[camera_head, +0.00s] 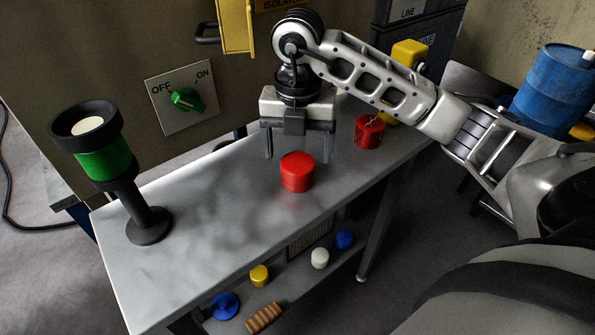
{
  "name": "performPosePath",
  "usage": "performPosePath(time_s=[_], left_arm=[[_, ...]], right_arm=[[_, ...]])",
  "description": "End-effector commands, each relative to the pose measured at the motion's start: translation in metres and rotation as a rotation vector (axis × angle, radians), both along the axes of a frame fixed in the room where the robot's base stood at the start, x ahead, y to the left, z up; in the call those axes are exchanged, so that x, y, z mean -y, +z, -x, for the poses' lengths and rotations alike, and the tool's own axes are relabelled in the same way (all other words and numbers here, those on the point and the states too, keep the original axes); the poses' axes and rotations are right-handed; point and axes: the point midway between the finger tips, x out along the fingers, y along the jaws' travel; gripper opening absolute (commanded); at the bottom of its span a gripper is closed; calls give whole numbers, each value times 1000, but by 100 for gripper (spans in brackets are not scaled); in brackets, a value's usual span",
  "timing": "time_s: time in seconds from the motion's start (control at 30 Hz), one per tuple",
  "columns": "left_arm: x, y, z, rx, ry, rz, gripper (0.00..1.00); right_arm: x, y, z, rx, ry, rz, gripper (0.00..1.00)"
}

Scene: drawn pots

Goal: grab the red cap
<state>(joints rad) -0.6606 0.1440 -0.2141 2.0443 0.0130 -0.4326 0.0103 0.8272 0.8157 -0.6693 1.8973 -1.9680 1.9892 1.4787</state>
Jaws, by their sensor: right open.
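A plain red cap (297,172) sits on the grey metal table (215,215), near its middle. My right gripper (298,145) points down just above and behind the red cap. Its two fingers are spread apart with nothing between them, and they appear clear of the cap. A second red piece (369,131) with dark markings on its side stands farther back to the right on the table, partly near my right arm. My left gripper does not show.
A green and black stand with a cup-like top (103,160) stands at the table's left end. A panel with a green OFF/ON knob (186,99) is behind. Yellow (259,275), white (320,258) and blue (344,239) caps lie on a lower shelf. A blue barrel (552,88) stands right.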

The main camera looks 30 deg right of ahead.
Motion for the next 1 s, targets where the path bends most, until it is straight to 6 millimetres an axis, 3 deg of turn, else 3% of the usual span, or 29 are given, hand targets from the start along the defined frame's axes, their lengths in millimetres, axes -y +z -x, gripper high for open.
performPosePath(time_s=[0.3, 0.57, 0.6, 0.77, 1.0], left_arm=[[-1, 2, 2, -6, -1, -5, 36], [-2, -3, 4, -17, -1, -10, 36], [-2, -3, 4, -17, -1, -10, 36], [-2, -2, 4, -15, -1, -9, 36], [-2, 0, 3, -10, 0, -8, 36]], right_arm=[[0, -43, -1, -3, 2, -1, 82], [1, -48, -1, -1, 2, -1, 82], [0, -48, -1, -1, 2, -1, 79], [1, -48, -1, -1, 2, -1, 34], [1, -47, -1, 0, 2, -1, 33]])
